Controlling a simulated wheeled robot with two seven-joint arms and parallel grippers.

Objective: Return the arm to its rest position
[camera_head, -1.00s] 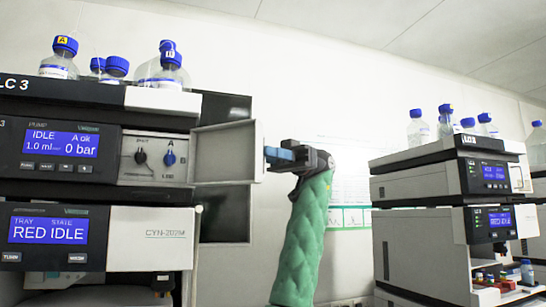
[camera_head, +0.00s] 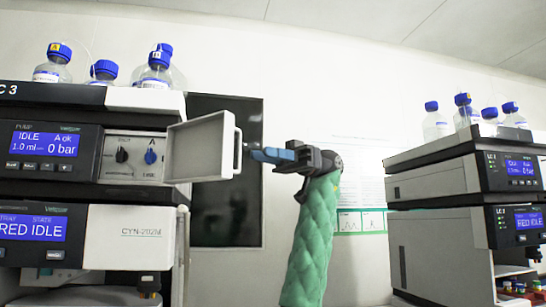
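The fingertips are close to the handle of a grey open door (camera_head: 197,148) on the left stack's pump unit (camera_head: 50,146). A small gap seems to lie between them, but contact is hard to judge. The fingers overlap edge-on, so their opening is unclear. No held object shows.
The left stack carries blue-capped bottles (camera_head: 155,74) on top. A lower module (camera_head: 130,238) sits under the pump unit. A second stack (camera_head: 435,182) with bottles stands at right. A dark panel (camera_head: 225,222) and a poster (camera_head: 361,180) are on the wall behind.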

